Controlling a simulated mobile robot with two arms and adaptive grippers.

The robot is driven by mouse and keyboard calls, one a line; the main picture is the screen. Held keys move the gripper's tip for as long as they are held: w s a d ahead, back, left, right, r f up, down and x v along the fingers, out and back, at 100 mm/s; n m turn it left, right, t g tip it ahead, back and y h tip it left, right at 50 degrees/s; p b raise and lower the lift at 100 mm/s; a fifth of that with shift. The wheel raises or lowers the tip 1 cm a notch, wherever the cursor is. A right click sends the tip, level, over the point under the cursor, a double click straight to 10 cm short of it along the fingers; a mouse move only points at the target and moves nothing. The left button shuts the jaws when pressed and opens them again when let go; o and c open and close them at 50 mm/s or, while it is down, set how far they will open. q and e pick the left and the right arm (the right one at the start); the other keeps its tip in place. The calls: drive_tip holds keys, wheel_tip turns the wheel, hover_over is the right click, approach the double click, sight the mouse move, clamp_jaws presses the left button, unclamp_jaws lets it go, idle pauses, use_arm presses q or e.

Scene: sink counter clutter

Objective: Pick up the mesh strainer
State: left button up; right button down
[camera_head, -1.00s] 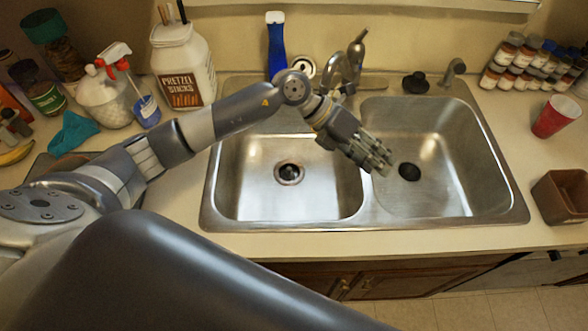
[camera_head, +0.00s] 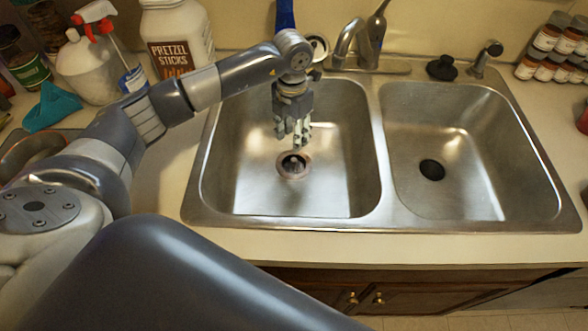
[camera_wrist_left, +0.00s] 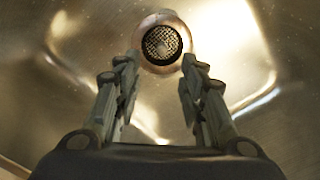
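The mesh strainer (camera_head: 293,166) sits in the drain of the left sink basin (camera_head: 230,185). In the left wrist view the strainer (camera_wrist_left: 162,43) is a round dark mesh inside a pale metal ring, at the top middle. My left gripper (camera_head: 292,136) points down over the left basin, just behind and above the strainer in the head view. In the left wrist view its two fingers are spread apart with nothing between them, and the strainer shows beyond the fingertips. The fingers look clear of the strainer. My right gripper is not in view.
The right basin (camera_head: 455,140) is empty, with a dark drain (camera_head: 432,170). A faucet (camera_head: 350,38) and a black stopper (camera_head: 441,67) stand behind the basins. A pretzel jar (camera_head: 176,35), a spray bottle (camera_head: 88,65) and a teal cloth (camera_head: 52,107) crowd the left counter.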

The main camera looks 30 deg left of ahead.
use_arm(q)
hover_over(294, 159)
wheel_tip(294, 159, down, 4)
drive_tip(key=shift+s+a+f+p, duration=0.1)
drive_tip(key=shift+a+p, duration=0.05)
drive_tip(key=shift+p, duration=0.15)
wheel_tip(294, 159, down, 4)
drive_tip(key=shift+f+p, duration=0.15)
drive_tip(key=shift+p, duration=0.6)
drive_tip(key=shift+f, duration=0.5)
clamp_jaws()
